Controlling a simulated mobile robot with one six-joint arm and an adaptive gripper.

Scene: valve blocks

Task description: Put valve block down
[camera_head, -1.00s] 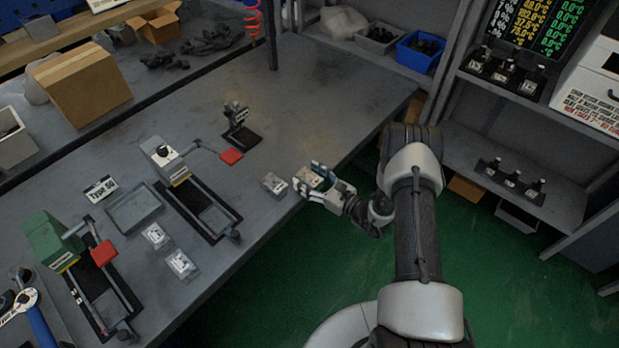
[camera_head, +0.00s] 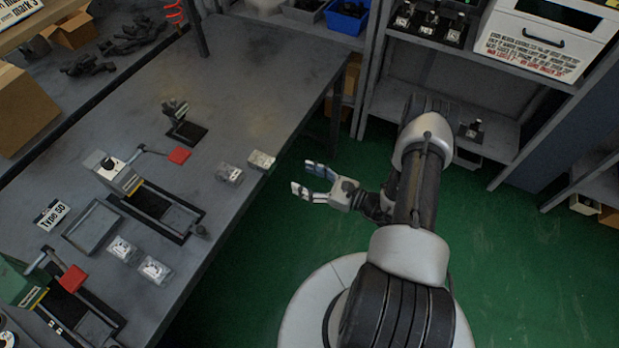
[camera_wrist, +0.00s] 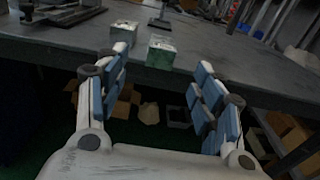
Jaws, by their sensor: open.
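One valve block (camera_head: 262,160) sits on the grey workbench (camera_head: 255,75) close to its right edge. A second, similar block (camera_head: 229,173) sits just to its left. In the wrist view the two blocks show on the bench, one (camera_wrist: 161,52) near the front edge and the other (camera_wrist: 123,33) to its left. My gripper (camera_head: 308,180) is open and empty, off the bench edge over the green floor, to the right of and apart from the nearer block. In the wrist view its blue-padded fingers (camera_wrist: 158,88) stand wide apart with nothing between them.
A grey tray (camera_head: 92,227) and two more small blocks (camera_head: 139,258) lie on the bench at the left. A fixture with a red handle (camera_head: 180,155) and a small black stand (camera_head: 184,122) are nearby. Shelves (camera_head: 445,85) stand behind my arm.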

